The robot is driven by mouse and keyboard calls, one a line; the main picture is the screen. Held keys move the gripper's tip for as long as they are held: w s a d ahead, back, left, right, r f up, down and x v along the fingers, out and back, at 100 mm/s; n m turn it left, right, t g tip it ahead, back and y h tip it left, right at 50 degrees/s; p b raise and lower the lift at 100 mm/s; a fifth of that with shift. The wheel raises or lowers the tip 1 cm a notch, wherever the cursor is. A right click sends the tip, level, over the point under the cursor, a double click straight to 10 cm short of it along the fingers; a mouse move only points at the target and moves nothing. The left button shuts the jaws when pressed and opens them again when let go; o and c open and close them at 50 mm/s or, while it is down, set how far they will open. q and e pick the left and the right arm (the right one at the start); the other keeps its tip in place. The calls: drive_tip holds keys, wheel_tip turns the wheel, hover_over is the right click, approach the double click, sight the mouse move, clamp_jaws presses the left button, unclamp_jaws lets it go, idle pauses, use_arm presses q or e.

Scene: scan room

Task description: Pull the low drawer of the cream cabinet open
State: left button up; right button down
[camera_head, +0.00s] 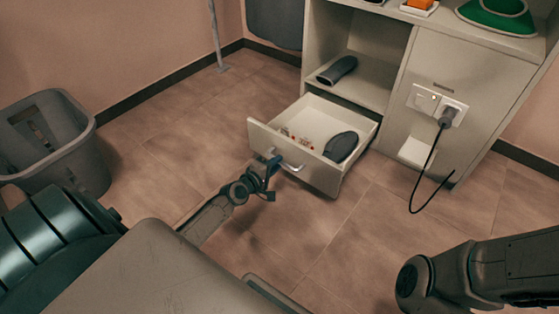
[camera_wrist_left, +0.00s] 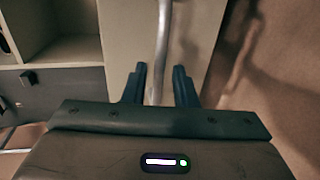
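The low drawer (camera_head: 318,177) of the cream cabinet (camera_head: 462,62) stands pulled out, its inside showing. Its metal bar handle (camera_head: 291,166) is on the front panel. My left gripper (camera_head: 272,178) is at the left end of this handle. In the left wrist view the handle (camera_wrist_left: 162,40) runs between the two dark fingers of my left gripper (camera_wrist_left: 160,86), with a gap visible beside the bar, so the fingers look open around it. The drawer front (camera_wrist_left: 125,35) fills the middle there. My right arm shows at the lower right of the head view; its gripper is out of view.
A dark grey object (camera_head: 341,147) and small items lie in the drawer. Another dark object (camera_head: 338,70) lies on the shelf above. A plug with a black cable (camera_head: 432,160) hangs at the cabinet's right. A grey bin (camera_head: 60,140) stands left. Floor before the drawer is clear.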

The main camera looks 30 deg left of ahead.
use_arm(q)
drive_tip(key=p+v, duration=0.1)
drive_tip(key=v, duration=0.7)
